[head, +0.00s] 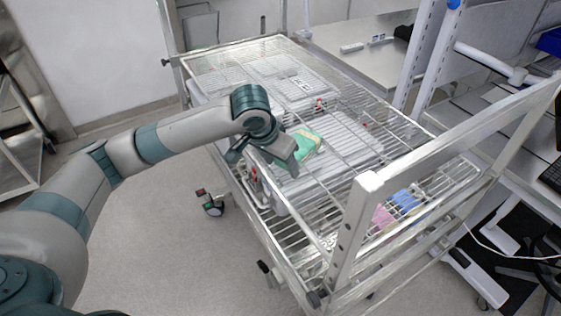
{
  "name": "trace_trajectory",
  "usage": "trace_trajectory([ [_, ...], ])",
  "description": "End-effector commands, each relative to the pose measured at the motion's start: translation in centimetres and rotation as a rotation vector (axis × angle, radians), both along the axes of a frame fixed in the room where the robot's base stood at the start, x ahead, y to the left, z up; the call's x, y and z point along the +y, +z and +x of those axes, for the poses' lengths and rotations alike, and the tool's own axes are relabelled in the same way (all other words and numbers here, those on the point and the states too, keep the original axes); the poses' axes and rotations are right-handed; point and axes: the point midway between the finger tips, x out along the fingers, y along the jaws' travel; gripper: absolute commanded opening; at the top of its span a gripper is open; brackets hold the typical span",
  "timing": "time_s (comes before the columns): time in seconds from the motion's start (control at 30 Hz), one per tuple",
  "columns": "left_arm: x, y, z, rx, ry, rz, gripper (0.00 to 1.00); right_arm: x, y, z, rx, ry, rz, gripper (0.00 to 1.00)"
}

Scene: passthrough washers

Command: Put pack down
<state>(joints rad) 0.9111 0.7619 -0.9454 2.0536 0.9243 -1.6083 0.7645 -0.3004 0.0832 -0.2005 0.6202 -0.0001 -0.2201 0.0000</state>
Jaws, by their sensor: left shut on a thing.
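A green and pale pack (307,143) is at the fingers of my left gripper (290,160), over the wire cart (335,215). My left arm reaches in from the left, and the gripper is shut on the pack. The gripper hides part of the pack's near side. I cannot tell whether the pack touches the tray below it. My right gripper is not in view.
A pale tray (345,140) sits in the cart beside the pack. Pink (381,217) and blue (404,201) items lie at the cart's near right. A metal post (355,225) and rail rise there. A grey bench (365,62) stands behind.

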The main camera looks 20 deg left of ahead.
Motion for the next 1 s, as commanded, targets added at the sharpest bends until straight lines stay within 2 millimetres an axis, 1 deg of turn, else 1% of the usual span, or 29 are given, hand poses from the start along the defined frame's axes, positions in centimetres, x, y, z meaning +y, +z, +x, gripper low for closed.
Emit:
trace_trajectory([
  [0.07, 0.0, -0.1, 0.0, -0.001, 0.000, 0.000, 0.22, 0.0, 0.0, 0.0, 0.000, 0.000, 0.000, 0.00],
  [0.1, 0.0, -0.2, 0.0, 0.000, 0.000, 0.000, 0.65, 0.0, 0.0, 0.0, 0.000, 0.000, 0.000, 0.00],
  [0.13, 0.0, -0.1, 0.0, 0.000, 0.000, 0.000, 0.72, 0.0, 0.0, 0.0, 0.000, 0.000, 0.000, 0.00],
  [0.17, 0.0, -0.1, 0.0, 0.000, 0.000, 0.000, 0.74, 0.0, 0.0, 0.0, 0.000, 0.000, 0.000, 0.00],
  [0.47, 0.0, -0.1, 0.0, 0.000, 0.000, 0.000, 0.74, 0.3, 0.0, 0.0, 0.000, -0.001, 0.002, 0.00],
  [0.67, 0.0, 0.7, -0.2, -0.003, -0.001, -0.001, 0.74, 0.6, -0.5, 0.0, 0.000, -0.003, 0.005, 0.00],
  [0.77, 0.1, 1.6, -0.6, -0.003, -0.002, -0.001, 0.74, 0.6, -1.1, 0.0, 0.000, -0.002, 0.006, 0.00],
  [0.87, 0.3, 2.9, -1.1, -0.005, -0.001, -0.002, 0.74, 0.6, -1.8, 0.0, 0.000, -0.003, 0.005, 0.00],
  [1.0, 0.5, 5.2, -2.0, -0.005, -0.002, -0.001, 0.74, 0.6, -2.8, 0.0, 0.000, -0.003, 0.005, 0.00],
])
